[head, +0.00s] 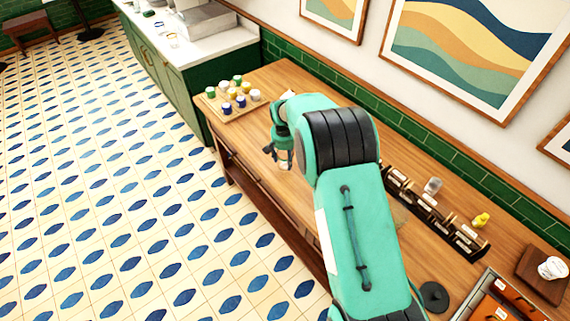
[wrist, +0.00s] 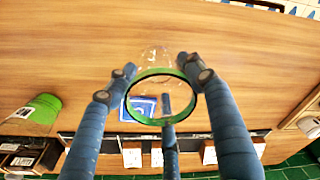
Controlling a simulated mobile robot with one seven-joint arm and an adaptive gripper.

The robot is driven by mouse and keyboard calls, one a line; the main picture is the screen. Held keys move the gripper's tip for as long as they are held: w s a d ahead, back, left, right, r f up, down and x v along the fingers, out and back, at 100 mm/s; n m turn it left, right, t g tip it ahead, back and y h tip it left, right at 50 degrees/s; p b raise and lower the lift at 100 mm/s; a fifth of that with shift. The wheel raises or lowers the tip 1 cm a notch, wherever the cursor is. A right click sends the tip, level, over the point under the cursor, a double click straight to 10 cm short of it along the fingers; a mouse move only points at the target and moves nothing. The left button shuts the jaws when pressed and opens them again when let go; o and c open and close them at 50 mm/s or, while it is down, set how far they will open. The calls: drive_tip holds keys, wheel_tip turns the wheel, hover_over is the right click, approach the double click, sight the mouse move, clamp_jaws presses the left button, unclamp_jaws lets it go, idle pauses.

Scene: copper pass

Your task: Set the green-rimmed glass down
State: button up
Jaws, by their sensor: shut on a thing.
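The green-rimmed glass (wrist: 160,72) is clear, with its green rim facing the camera in the wrist view. My gripper (wrist: 162,92) has its blue fingers around the glass and is shut on it. The wooden table top (wrist: 75,55) lies beyond the glass, and I cannot tell whether the base touches it. A blue card or coaster (wrist: 139,109) shows beside and through the rim. In the head view my gripper (head: 273,153) is over the table's front side, and the glass is hard to make out there.
A tray (head: 226,113) of several colored cups stands at the table's far end. A dark rack (head: 425,211), a clear glass (head: 432,186) and a yellow figure (head: 481,220) stand along the wall side. A green cup (wrist: 40,110) shows left in the wrist view.

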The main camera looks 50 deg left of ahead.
sight(285, 163)
drive_tip(key=shift+f, duration=1.75)
drive_tip(key=o, duration=1.3)
drive_tip(key=shift+f, duration=0.15)
drive_tip(key=shift+o, duration=0.2)
drive_tip(key=shift+r+p, duration=0.2)
drive_tip(key=shift+p, duration=0.1)
wheel_tip(285, 163, up, 12)
drive_tip(key=b, duration=0.1)
drive_tip(key=shift+s+d, duration=0.4)
drive_tip(key=shift+s, duration=0.05)
